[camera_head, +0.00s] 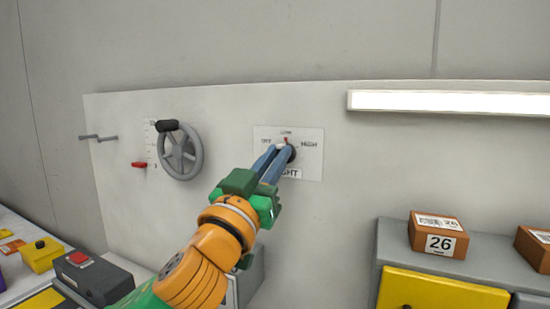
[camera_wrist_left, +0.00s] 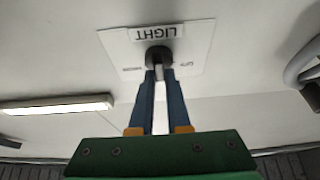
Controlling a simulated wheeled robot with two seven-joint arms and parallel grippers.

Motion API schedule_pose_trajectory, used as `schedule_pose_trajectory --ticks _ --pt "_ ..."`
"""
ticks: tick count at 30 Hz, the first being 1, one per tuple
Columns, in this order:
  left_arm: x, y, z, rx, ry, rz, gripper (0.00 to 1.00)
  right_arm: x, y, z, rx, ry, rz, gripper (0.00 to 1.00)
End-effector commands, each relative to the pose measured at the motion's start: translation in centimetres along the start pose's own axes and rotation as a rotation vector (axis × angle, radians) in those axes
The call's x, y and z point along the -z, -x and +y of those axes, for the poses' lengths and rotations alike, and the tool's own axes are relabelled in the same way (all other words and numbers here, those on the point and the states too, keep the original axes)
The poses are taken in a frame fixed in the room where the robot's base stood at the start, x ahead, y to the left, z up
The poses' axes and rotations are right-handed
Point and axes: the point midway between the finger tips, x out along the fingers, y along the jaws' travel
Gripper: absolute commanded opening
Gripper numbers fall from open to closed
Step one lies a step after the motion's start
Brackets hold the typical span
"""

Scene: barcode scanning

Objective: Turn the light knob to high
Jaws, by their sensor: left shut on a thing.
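The light knob (camera_head: 291,153) is dark and round with a red pointer. It sits on a white label plate (camera_head: 313,169) marked OFF, LOW, HIGH and LIGHT. The red pointer stands near LOW, at the top. My left gripper (camera_head: 281,149) reaches up from below left, its blue fingers shut on the knob and covering part of it. In the left wrist view the plate appears upside down, and the fingertips meet at the dark knob (camera_wrist_left: 158,55). My right gripper is in neither view.
A grey handwheel (camera_head: 180,152) and a red slider lever (camera_head: 139,164) are on the panel to the left. A lit lamp bar (camera_head: 450,102) is at upper right. An orange box marked 26 (camera_head: 438,241) stands on a grey cabinet at lower right.

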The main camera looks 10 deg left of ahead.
Motion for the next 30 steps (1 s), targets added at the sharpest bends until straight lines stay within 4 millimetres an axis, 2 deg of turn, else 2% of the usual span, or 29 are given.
schedule_pose_trajectory --ticks 8,14,30 --pt "0.1 -0.1 -0.1 -0.032 -0.082 -0.002 0.0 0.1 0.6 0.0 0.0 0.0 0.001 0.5" --pt "0.2 -0.1 -0.1 -0.091 -0.227 -0.004 0.0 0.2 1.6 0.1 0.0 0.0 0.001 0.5" --pt "0.6 -0.3 -0.1 -0.283 -0.688 -0.005 0.0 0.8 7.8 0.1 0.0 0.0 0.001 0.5"
